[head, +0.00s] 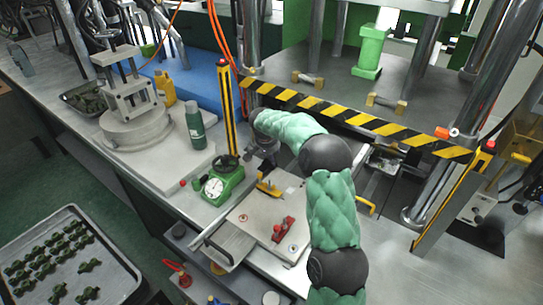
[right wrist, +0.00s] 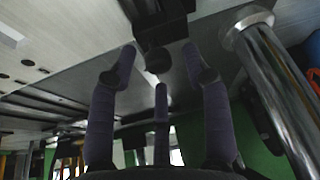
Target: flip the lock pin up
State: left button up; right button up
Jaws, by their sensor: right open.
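My right gripper (head: 262,150) is at the end of the green-padded arm in the head view, beside the green gauge device and the yellow-black post. In the right wrist view my right gripper (right wrist: 160,65) is open. A dark block (right wrist: 163,22) with a round dark knob (right wrist: 158,61) shows between its spread fingertips. The knob may be the lock pin; I cannot tell for sure. I cannot tell if the fingers touch it. In the head view the pin cannot be made out near the gripper. My left gripper is not in view.
A green gauge device (head: 222,184) and a white plate with a red clamp (head: 283,229) lie close to the arm. A striped barrier (head: 350,117) runs behind it. A metal post (right wrist: 275,75) stands right of the fingers in the right wrist view.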

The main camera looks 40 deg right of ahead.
grip_shut()
jog(key=shift+r+p, duration=0.75)
jog(key=shift+r, duration=0.75)
jog(key=shift+w+d, duration=0.1)
jog(key=shift+c, duration=0.2)
grip_release()
jog(key=shift+r, duration=0.1)
jog(key=shift+o, duration=0.2)
jog(key=shift+f, duration=0.2)
jog(key=v, duration=1.2)
